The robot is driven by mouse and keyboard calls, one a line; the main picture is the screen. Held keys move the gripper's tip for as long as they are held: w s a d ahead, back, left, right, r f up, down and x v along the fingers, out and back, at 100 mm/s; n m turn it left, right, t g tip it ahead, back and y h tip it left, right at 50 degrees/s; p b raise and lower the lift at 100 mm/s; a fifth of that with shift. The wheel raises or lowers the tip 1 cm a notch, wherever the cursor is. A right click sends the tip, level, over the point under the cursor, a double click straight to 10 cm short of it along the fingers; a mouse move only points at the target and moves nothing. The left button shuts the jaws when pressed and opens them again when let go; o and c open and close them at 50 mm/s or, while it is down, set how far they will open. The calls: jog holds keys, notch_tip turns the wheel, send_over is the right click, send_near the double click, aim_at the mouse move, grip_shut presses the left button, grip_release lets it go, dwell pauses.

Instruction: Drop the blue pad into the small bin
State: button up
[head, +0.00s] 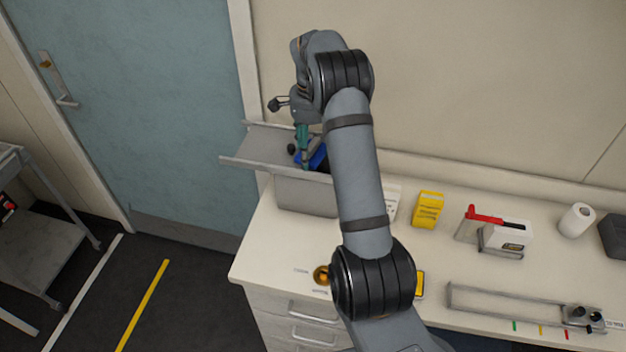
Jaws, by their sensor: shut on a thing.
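The blue pad (318,156) shows in the head view at the back left of the bench. My gripper (306,160) points down and is shut on the pad, at the small bin's top. The small bin is a grey box (306,196) on the bench's left end. A flat grey panel (262,147), which looks like its raised lid, extends to the left of its top. My arm hides the bin's right side and part of the pad. I cannot tell whether the pad is above the bin's rim or partly inside it.
On the bench (265,250) stand a yellow box (428,209), a white device with a red part (504,238), a white roll (576,220) and a metal rail frame (500,312). An orange round item (321,274) lies near the front edge. A grey cart (45,230) stands at left.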

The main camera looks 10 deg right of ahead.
jog(key=o, duration=1.4)
jog(key=shift+r, duration=0.1)
notch_tip(320, 180, up, 12)
